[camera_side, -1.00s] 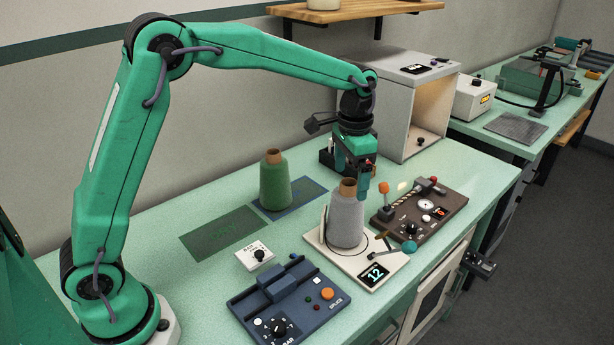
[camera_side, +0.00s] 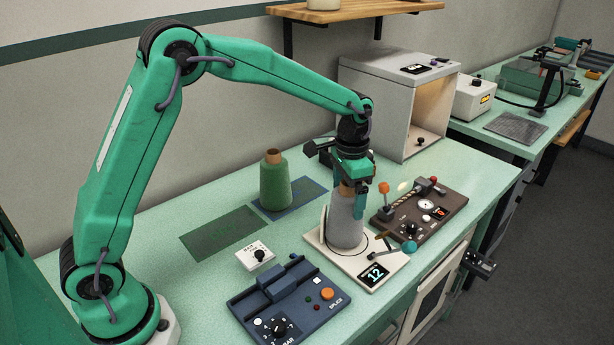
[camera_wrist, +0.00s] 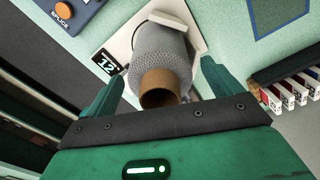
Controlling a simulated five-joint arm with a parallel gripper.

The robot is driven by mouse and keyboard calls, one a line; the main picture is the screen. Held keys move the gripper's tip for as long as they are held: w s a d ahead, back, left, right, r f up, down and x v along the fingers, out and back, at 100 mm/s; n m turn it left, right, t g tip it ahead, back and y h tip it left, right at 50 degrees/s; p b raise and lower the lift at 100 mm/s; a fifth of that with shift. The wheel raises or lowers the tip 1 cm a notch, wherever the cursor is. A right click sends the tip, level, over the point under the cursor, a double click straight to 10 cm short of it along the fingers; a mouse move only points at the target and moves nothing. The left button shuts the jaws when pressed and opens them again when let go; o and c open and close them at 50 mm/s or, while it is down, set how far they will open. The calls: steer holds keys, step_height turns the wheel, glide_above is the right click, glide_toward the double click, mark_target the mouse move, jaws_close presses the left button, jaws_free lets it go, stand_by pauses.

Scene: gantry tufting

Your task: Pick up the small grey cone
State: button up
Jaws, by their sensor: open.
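The small grey cone (camera_side: 345,226) is a grey yarn cone with a brown core top. It stands upright on a cream scale (camera_side: 378,277) whose display reads 12. My gripper (camera_side: 345,196) is directly over the cone, with its fingers down beside the cone's top. In the wrist view the grey cone (camera_wrist: 162,62) lies between the two open fingers of my gripper (camera_wrist: 160,85), its brown core end facing the camera. I see a gap on both sides of it. My gripper hides part of the cone's top in the side view.
A green cone (camera_side: 274,185) stands on a blue mat to the left, beside an empty green mat (camera_side: 222,233). A brown control panel with an orange-tipped lever (camera_side: 420,212) is close on the right. A blue splicer (camera_side: 290,302) and a small white dial box (camera_side: 255,255) are in front.

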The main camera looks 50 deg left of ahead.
steer(key=c, duration=1.4)
steer(key=shift+r, duration=0.2)
steer(key=r, duration=0.4)
steer(key=shift+s+d+r, duration=0.25)
steer(key=shift+s+d, duration=0.05)
steer(key=shift+d, duration=0.1)
steer(key=s+d+r, duration=0.4)
steer(key=d, duration=0.1)
steer(key=s+d+r, duration=0.2)
steer(key=d, duration=0.1)
steer(key=shift+s+d+r, duration=0.1)
steer(key=shift+s+d, duration=0.05)
steer(key=shift+s, duration=0.2)
